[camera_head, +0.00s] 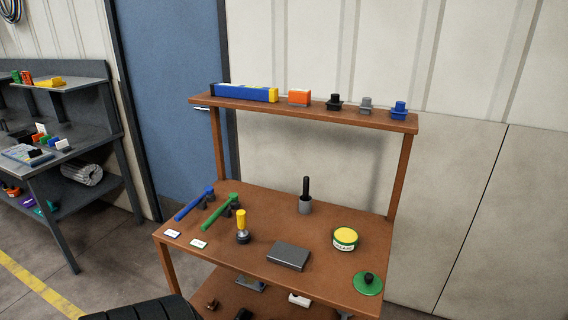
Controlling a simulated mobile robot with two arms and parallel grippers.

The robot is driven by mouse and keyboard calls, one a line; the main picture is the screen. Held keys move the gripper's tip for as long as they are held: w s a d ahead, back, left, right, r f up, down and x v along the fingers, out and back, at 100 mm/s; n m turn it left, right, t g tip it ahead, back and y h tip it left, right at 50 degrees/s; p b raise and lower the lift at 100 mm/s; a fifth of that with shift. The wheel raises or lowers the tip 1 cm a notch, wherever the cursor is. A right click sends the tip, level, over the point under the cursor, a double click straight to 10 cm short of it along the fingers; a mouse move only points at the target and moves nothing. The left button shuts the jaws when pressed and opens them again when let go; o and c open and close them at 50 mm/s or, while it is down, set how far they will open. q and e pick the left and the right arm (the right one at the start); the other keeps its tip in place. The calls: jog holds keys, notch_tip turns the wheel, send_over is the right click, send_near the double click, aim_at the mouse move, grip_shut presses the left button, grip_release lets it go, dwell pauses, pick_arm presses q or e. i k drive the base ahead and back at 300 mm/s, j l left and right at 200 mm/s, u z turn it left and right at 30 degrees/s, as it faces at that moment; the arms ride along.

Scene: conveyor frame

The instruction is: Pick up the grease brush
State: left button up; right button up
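A dark upright handle (306,186) stands in a small grey cup (305,205) at the back middle of the brown bench top; it looks like the grease brush, with its lower end hidden in the cup. A tin with a yellow top and a green and white side, labelled as grease (345,239), stands to its right and nearer. A green disc with a black knob (367,284) lies at the bench's right front corner. Neither of my grippers is in view.
A yellow-handled tool (241,222) stands upright left of a flat grey block (288,256). Blue (195,204) and green (219,212) long-handled tools lie at the left. An upper shelf (300,108) holds boxes and small parts above the bench's rear. Bare bench surrounds the cup.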

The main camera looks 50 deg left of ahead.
aim_at(306, 179)
jog(key=j+u, duration=0.15)
jog(key=u, duration=1.4)
